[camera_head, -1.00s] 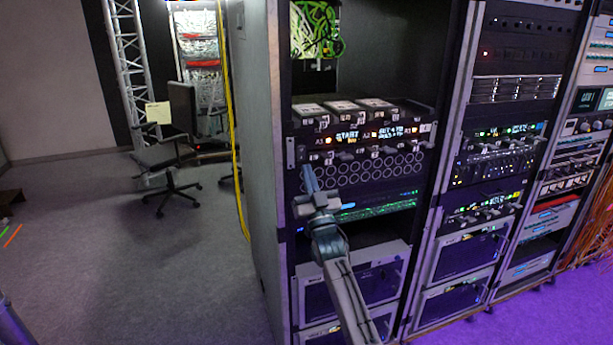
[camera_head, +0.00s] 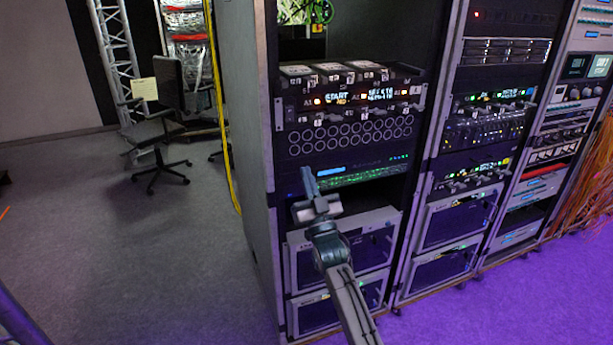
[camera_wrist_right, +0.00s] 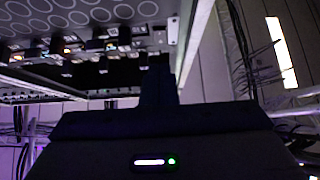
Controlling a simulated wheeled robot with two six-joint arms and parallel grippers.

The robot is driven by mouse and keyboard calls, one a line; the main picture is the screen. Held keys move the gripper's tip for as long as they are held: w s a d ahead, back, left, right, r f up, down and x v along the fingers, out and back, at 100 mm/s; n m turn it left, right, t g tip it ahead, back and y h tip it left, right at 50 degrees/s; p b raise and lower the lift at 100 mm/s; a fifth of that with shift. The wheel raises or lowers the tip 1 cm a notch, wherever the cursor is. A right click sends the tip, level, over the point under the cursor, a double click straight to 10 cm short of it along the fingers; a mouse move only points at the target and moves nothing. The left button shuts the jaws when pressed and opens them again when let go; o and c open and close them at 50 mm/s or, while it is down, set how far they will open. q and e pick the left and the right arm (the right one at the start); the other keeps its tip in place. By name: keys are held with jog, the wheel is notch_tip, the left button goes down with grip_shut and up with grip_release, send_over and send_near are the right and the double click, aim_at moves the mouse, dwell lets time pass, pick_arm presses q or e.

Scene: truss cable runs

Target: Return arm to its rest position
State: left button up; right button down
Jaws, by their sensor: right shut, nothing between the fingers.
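My right arm comes up from the bottom of the head view. Its gripper (camera_head: 309,182) is shut and empty, with its tip in front of the rack, just below the perforated panel (camera_head: 350,137) and near the green-lit strip (camera_head: 362,176). I cannot tell whether the tip touches anything. In the right wrist view the dark gripper (camera_wrist_right: 158,85) points at the rack, with the ringed panel (camera_wrist_right: 90,18) close above it on the left. My left gripper is not in view; only a bit of an arm link shows at the lower left corner.
The rack's grey side wall (camera_head: 243,120) stands left of the gripper. More racks (camera_head: 487,120) line the right, with orange cables (camera_head: 590,185) at the far right. A yellow cable (camera_head: 221,110) hangs by the side wall. An office chair (camera_head: 165,130) stands on open floor at the left.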

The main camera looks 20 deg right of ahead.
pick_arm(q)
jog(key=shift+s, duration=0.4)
